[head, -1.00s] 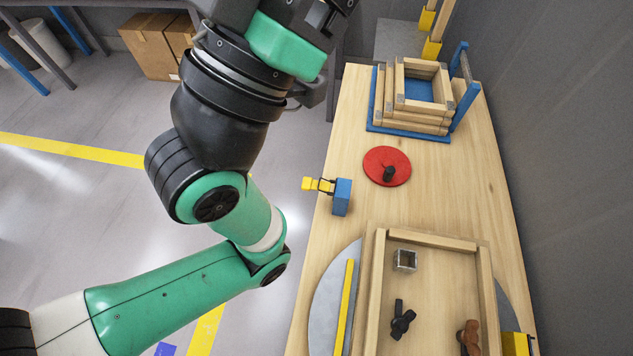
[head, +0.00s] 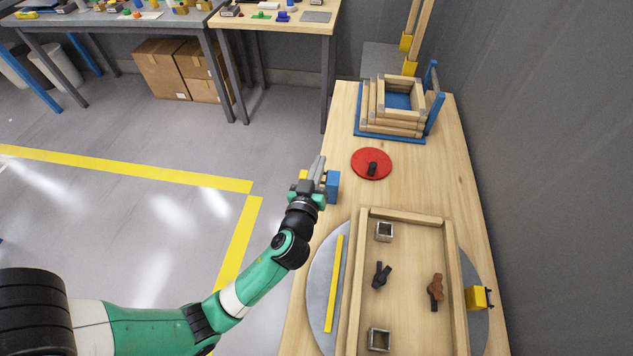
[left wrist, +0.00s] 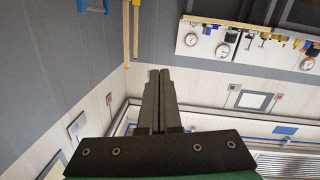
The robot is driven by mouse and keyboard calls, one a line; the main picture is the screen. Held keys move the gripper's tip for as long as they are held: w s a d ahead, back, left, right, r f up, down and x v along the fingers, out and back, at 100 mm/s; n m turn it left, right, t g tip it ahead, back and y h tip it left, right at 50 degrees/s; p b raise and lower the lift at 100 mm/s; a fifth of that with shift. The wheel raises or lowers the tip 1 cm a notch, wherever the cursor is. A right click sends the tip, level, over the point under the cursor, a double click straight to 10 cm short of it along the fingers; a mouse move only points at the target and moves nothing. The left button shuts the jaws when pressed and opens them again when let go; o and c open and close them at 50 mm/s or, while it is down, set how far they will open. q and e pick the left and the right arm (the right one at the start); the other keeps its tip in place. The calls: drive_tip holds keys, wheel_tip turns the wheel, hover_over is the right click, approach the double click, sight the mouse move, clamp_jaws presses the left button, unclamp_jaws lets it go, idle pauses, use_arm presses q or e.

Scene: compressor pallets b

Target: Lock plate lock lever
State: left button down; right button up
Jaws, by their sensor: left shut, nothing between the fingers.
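The lock lever unit is a blue block (head: 333,187) with a yellow lever end (head: 303,175), at the left edge of the wooden table in the head view. My left gripper (head: 318,165) is at this unit and covers part of the lever. Its fingers are together and empty. I cannot tell whether they touch the lever. In the left wrist view the closed fingers (left wrist: 158,76) point at the far wall, and the lever does not show. A round grey plate (head: 319,290) lies under a wooden frame (head: 357,265) in front. My right gripper is not in view.
A red disc (head: 363,160) with a black knob lies behind the unit. A stack of wooden frames (head: 390,126) stands on a blue base at the back. A yellow clamp (head: 475,298) is at the plate's right. Open floor lies left of the table.

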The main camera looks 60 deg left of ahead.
use_arm(q)
drive_tip(key=s+a+f+m+g+p, duration=0.1)
drive_tip(key=s+f+g+p, duration=0.1)
drive_tip(key=s+f, duration=0.5)
drive_tip(key=shift+s+f+h, duration=0.2)
drive_tip(key=shift+s+h, duration=0.1)
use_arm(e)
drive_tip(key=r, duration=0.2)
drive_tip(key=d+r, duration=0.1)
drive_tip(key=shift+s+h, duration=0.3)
use_arm(q)
drive_tip(key=shift+a, duration=0.1)
drive_tip(key=b, duration=0.2)
hover_over(301, 176)
drive_tip(key=s+d, duration=0.1)
drive_tip(key=d, duration=0.1)
wheel_tip(301, 176, down, 2)
drive_tip(key=f, duration=0.1)
drive_tip(key=f+b, duration=0.2)
drive_tip(key=shift+w+a+f, duration=0.1)
drive_tip(key=shift+a+f, duration=0.15)
drive_tip(key=shift+f, duration=0.15)
drive_tip(key=shift+f+b, duration=0.3)
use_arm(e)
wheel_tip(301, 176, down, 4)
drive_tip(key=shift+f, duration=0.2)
